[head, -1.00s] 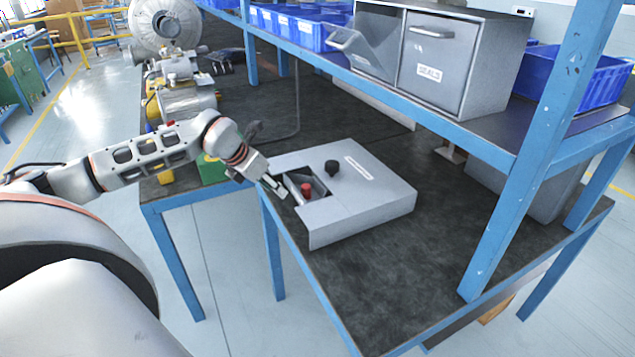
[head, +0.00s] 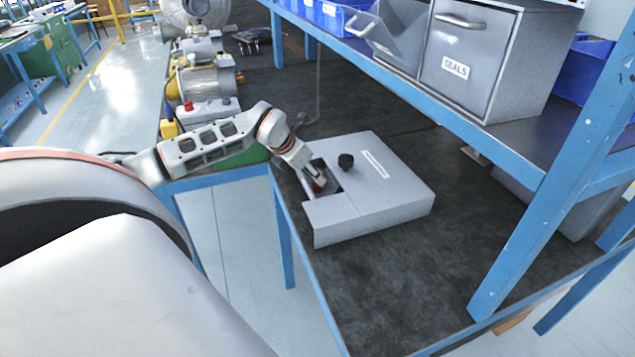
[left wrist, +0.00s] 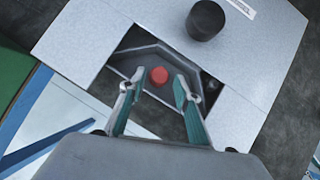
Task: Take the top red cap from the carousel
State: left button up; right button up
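The carousel is a low grey box (head: 395,203) on the dark bench top, with a black knob (head: 346,161) and a cut-out opening on its top. A red cap (left wrist: 159,75) sits inside the opening; it shows as a small red patch in the head view (head: 319,184). My left gripper (head: 317,181) is at the opening, its fingers pointing in. In the left wrist view its two teal-padded fingers (left wrist: 153,84) are spread apart, with the cap between and just beyond their tips. The fingers are not closed on it. My right gripper is not in view.
A blue-framed shelf with a grey bin labelled SEALS (head: 470,60) hangs over the bench's right side, its blue post (head: 560,160) near the front. Motor-like machinery (head: 205,85) stands at the back left. The bench right of the carousel is clear.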

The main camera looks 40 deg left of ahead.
pick_arm(q)
jog(key=shift+x, duration=1.15)
jog(key=c, duration=0.5)
jog(key=shift+o, duration=0.2)
jog(key=shift+r, duration=0.1)
